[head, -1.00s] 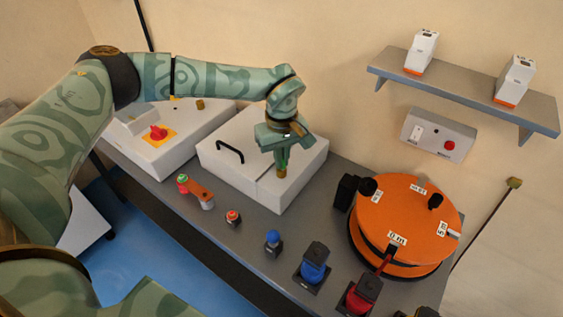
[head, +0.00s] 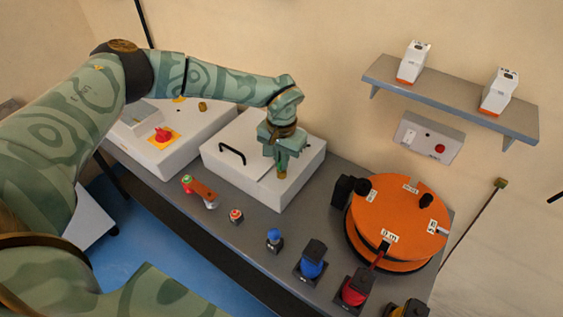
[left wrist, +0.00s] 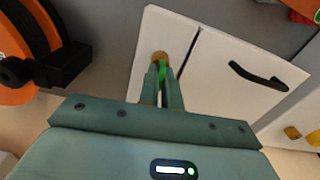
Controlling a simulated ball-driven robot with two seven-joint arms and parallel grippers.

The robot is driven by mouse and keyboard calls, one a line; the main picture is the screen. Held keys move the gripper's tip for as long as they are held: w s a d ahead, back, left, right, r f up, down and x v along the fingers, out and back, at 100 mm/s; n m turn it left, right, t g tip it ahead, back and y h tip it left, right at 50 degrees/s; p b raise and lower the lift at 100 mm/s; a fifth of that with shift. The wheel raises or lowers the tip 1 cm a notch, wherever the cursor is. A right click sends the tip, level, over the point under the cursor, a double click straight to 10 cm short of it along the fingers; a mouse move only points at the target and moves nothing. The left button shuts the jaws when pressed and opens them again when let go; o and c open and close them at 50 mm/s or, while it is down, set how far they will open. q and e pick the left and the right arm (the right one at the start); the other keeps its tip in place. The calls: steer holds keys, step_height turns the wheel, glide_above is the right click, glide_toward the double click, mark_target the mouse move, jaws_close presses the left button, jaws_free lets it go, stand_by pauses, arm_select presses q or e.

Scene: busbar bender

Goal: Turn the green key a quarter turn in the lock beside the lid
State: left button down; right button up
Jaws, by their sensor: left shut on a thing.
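The green key (left wrist: 163,69) stands in the brass lock (left wrist: 160,56) on the white box, beside the lid (left wrist: 245,75) with its black handle. My left gripper (left wrist: 163,80) is shut on the green key, pointing down at the lock. In the head view the left gripper (head: 281,165) is over the brass lock (head: 281,175), right of the lid (head: 232,157). The fingers hide most of the key, so its turn angle is hard to tell. My right gripper is not in view.
An orange reel (head: 398,215) stands right of the box. Blue (head: 312,262) and red (head: 355,288) connectors and a small blue-topped part (head: 274,237) line the bench front. A white unit with a red switch (head: 162,135) stands left. A shelf (head: 450,100) hangs on the wall.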

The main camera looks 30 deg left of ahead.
arm_select(q)
steer(key=c, duration=1.5)
jaws_free()
